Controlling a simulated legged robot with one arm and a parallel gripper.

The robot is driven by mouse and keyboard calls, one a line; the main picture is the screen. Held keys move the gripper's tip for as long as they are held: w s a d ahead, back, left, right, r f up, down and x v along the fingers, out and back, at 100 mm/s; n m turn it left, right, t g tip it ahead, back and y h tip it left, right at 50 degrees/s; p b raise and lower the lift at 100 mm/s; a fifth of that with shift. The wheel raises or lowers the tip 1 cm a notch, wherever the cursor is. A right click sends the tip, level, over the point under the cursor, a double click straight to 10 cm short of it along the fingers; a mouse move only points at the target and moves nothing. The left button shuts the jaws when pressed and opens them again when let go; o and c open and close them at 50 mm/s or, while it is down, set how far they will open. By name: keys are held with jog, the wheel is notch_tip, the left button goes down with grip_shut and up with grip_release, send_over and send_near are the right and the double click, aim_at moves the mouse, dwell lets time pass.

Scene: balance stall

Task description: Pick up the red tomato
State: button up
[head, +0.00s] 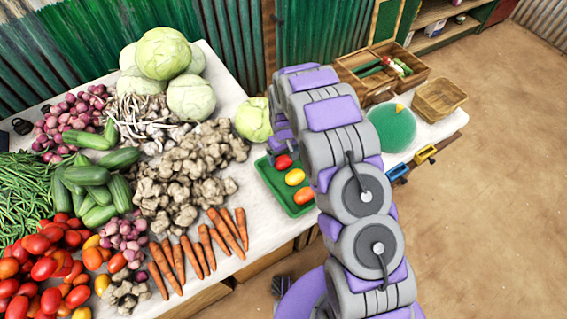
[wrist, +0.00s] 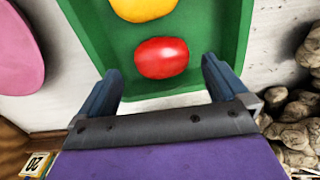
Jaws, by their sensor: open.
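The red tomato (wrist: 162,58) lies in a green tray (wrist: 200,85), near one end of it. In the wrist view it sits just ahead of my gripper (wrist: 160,75), roughly centred between the two open fingers. The fingers hold nothing. The head view also shows the red tomato (head: 284,162) at the tray's far end, with a yellow one (head: 295,177) and an orange one (head: 303,196) nearer in the tray (head: 272,181). My arm covers the tray's right side and hides my gripper in the head view.
A white table (head: 262,226) carries a heap of ginger (head: 185,165), carrots (head: 208,247), cabbages (head: 163,54) and loose red tomatoes (head: 40,265) to the left. A green round disc (head: 392,128), a wooden box (head: 382,68) and a basket (head: 439,100) stand to the right.

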aim_at(283, 159)
notch_tip(283, 159, down, 4)
jog(key=shift+s+a+f+b, duration=0.1)
jog(key=shift+a+f+b, duration=0.05)
jog(key=shift+b, duration=0.35)
jog(key=c, duration=1.1)
